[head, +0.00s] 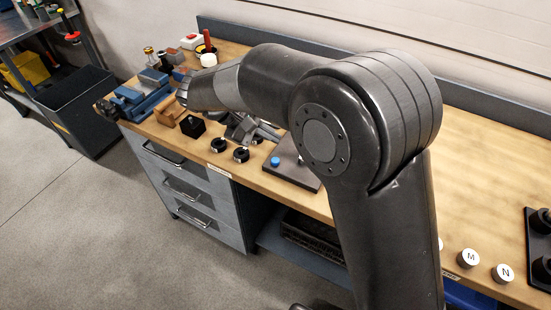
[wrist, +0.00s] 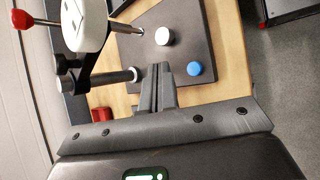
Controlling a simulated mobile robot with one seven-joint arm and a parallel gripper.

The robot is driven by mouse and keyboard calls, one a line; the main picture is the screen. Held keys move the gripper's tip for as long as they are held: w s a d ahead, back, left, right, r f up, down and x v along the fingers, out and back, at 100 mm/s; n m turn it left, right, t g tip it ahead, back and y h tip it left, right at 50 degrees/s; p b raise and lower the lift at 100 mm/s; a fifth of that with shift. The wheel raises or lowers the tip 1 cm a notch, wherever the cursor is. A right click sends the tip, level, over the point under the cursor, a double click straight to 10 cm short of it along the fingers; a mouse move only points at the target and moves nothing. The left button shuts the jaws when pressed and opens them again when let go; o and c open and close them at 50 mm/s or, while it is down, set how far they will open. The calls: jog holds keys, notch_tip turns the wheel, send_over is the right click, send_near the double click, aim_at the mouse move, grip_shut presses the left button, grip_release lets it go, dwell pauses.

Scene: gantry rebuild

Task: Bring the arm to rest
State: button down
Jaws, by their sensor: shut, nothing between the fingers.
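In the wrist view my gripper (wrist: 158,70) has its two fingers together with nothing between them. They show over or close to a dark plate (wrist: 188,45) bearing a white round knob (wrist: 164,37) and a blue round knob (wrist: 194,68). The height of the fingertips above the plate is hard to tell. In the head view my arm rises at the right of centre, bends at a large joint and reaches left over the wooden workbench (head: 375,207). The dark plate (head: 298,178) and blue knob (head: 275,161) show there beneath the forearm.
A white dial gauge (wrist: 86,24) on a post stands close left of the fingers. A blue vise (head: 150,88), a black cube (head: 192,126) and black rings (head: 240,154) crowd the bench's left. White cylinders (head: 468,258) and a black rack (head: 541,222) stand right. The floor in front is clear.

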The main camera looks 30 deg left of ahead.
jog(key=s+d+r+m+g+y, duration=0.25)
jog(key=d+r, duration=0.25)
jog(key=d, duration=0.5)
jog(key=s+d+r+m+g+y, duration=0.1)
jog(key=s+d+r+m+g, duration=0.2)
jog(key=d, duration=0.8)
jog(key=s+d+r+m+t+y, duration=0.2)
jog(key=s+d+m+y, duration=0.3)
jog(key=s+d, duration=0.65)
jog(key=w+d+m+t+h, duration=0.1)
jog(key=w+d+m+t, duration=0.2)
jog(key=d, duration=0.6)
jog(key=w+m, duration=0.2)
jog(key=w, duration=0.1)
jog(key=shift+w+d+f+m+t, duration=0.15)
jog(key=shift+d+f+m+t, duration=0.2)
